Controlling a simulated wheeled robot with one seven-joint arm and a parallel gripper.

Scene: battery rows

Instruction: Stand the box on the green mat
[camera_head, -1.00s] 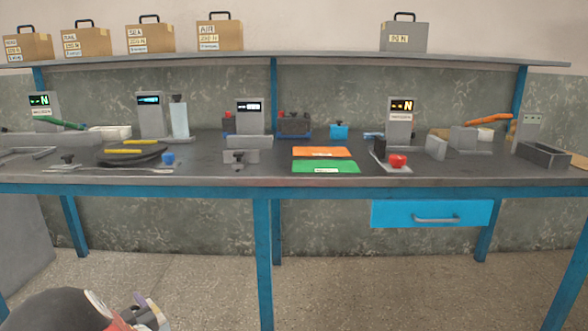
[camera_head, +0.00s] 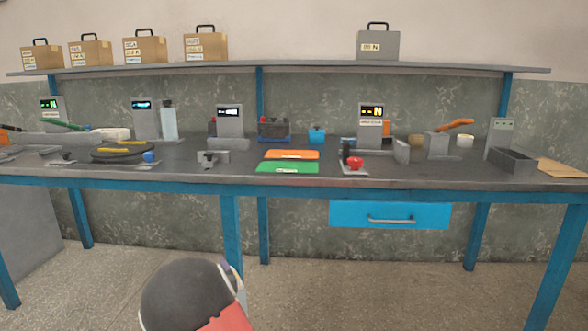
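The green mat (camera_head: 268,167) lies flat on the bench near its front edge, left of the red button. It carries a small pale label and nothing stands on it. Several brown cases with black handles, such as this one (camera_head: 205,47), stand on the upper shelf at the left. A grey case with a handle (camera_head: 378,46) stands on the shelf right of centre. I cannot tell which of these is the task's box. A dark rounded part of my arm with red and white pieces shows at the bottom, below the bench. My gripper's fingers are not visible.
An orange mat (camera_head: 291,154) lies just behind the green mat. A red button (camera_head: 355,163) is to the right, a grey clamp-like fixture (camera_head: 212,158) to the left. A dark block with red caps (camera_head: 273,131) is behind. A blue drawer (camera_head: 389,215) hangs under the bench.

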